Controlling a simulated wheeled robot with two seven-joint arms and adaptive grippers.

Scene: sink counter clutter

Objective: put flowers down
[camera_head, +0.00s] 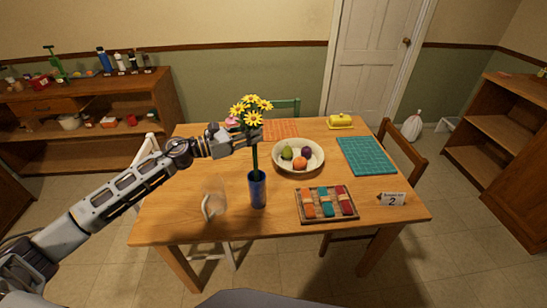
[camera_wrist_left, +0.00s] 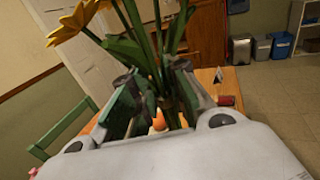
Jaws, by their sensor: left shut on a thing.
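The yellow flowers (camera_head: 250,108) stand upright on long green stems, with the heads just above my left gripper (camera_head: 247,138). My left gripper is shut on the stems below the heads. In the left wrist view the stems (camera_wrist_left: 150,45) run between the two fingers (camera_wrist_left: 150,100). A dark blue vase (camera_head: 257,190) stands upright on the wooden table (camera_head: 200,232). The lower stems reach down to its mouth and look to be inside it. The stem ends are hidden. My right gripper is not in view.
A clear glass pitcher (camera_head: 212,203) stands left of the vase. A white fruit bowl (camera_head: 318,163) is behind it to the right, and a wooden tray (camera_head: 300,217) with coloured pieces to its right. A teal mat (camera_head: 366,157), orange mat (camera_head: 281,128) and yellow butter dish (camera_head: 340,122) lie farther back.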

